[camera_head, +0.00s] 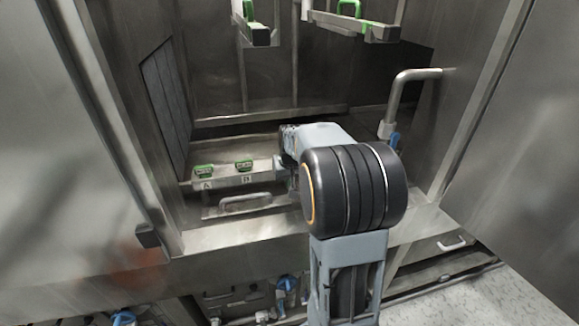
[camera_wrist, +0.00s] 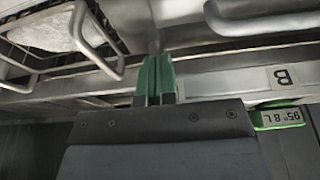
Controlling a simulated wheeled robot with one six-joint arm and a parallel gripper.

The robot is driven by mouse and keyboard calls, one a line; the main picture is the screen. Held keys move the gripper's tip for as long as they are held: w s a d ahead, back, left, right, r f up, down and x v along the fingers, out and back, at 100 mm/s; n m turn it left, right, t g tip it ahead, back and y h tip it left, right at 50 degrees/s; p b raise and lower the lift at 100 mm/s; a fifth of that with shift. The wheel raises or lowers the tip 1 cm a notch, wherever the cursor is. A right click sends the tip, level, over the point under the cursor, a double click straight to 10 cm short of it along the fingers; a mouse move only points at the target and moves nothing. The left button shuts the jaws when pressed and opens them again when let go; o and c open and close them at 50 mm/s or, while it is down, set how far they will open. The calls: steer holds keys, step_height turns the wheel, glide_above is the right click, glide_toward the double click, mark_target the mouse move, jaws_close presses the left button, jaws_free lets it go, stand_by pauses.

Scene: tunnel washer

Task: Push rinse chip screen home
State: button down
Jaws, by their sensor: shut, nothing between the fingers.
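In the wrist view, which shows the labels upside down, my gripper (camera_wrist: 156,62) is shut and empty, its green fingers together near the front of a steel ledge. At the upper left, a tray-like frame with pale mesh (camera_wrist: 38,30) and a bent bar handle (camera_wrist: 95,45) stands out, probably the chip screen; no label on it is readable. The fingertips are to its right; I cannot tell whether they touch anything. A second bar handle (camera_wrist: 258,24) is at the upper right. In the head view my arm hides the gripper and the mesh frame.
The steel ledge (camera_head: 225,182) carries labels A and B and two green tags (camera_head: 204,170) (camera_head: 244,165), with a handle (camera_head: 245,203) below. A bent pipe (camera_head: 402,95) stands at right. Green-clipped bars (camera_head: 350,27) hang above. The door frame bounds the opening on the left.

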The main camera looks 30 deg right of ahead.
step_height(320, 180, down, 3)
steer(key=shift+r+b, duration=0.1)
steer(key=shift+b, duration=0.25)
steer(key=shift+r, duration=0.1)
steer(key=shift+r, duration=0.1)
steer(key=w+d+p+v, duration=0.1)
steer(key=p+v, duration=0.1)
steer(key=v, duration=1.1)
steer(key=shift+a+r+p, duration=0.35)
steer(key=shift+r, duration=0.15)
